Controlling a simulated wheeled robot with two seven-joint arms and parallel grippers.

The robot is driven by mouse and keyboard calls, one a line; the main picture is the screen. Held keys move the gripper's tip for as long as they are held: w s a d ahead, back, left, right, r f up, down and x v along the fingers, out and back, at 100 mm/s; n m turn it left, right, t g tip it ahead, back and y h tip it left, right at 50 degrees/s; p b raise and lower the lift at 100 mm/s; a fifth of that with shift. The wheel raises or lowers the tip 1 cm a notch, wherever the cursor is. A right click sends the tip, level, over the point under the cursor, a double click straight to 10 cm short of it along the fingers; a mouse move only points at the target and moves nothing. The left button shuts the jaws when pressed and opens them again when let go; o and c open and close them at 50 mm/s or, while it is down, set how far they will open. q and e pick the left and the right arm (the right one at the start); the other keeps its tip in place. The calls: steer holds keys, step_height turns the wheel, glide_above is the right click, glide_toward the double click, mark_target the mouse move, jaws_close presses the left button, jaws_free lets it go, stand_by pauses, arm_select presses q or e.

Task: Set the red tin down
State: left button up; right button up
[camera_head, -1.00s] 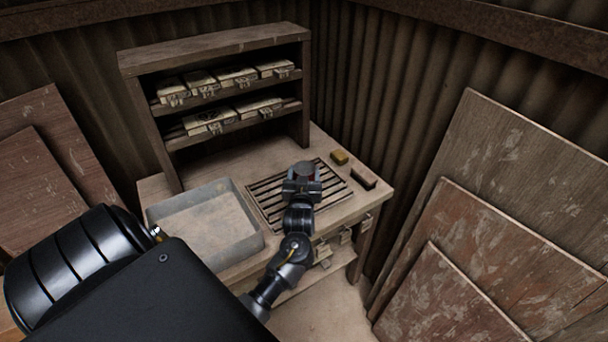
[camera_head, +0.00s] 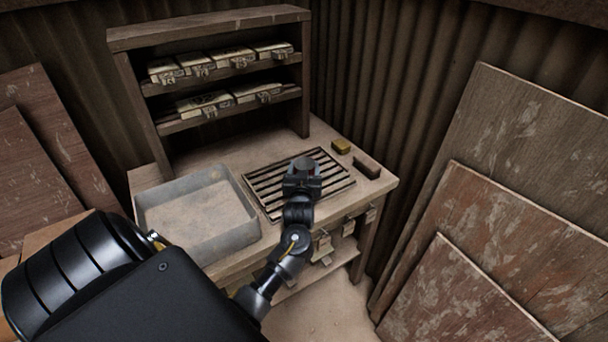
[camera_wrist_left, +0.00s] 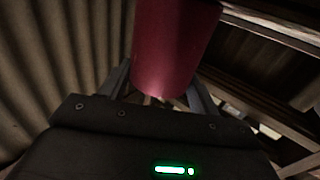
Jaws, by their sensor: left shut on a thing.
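My left gripper (camera_head: 303,176) is over the slatted rack (camera_head: 262,193) on the bench. In the left wrist view, a red tin (camera_wrist_left: 175,48) stands between the fingers of the left gripper (camera_wrist_left: 160,92), which is shut on it. In the head view only a dark round top shows at the gripper, and the tin's red side is hidden. I cannot tell whether the tin's base touches the slats. My right gripper is not in view.
A grey tray (camera_head: 250,233) stands left of the rack. A small yellow block (camera_head: 341,146) and a dark block (camera_head: 367,166) lie to its right. A shelf (camera_head: 152,90) with several latched boxes rises behind. Boards (camera_head: 515,150) lean at right.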

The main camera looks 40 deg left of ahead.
arm_select(q)
steer(key=o, duration=1)
steer(key=shift+r, duration=0.2)
steer(key=b+v, duration=0.1)
steer(key=v, duration=1.1)
steer(key=shift+d+f, duration=0.1)
steer(key=shift+f, duration=0.05)
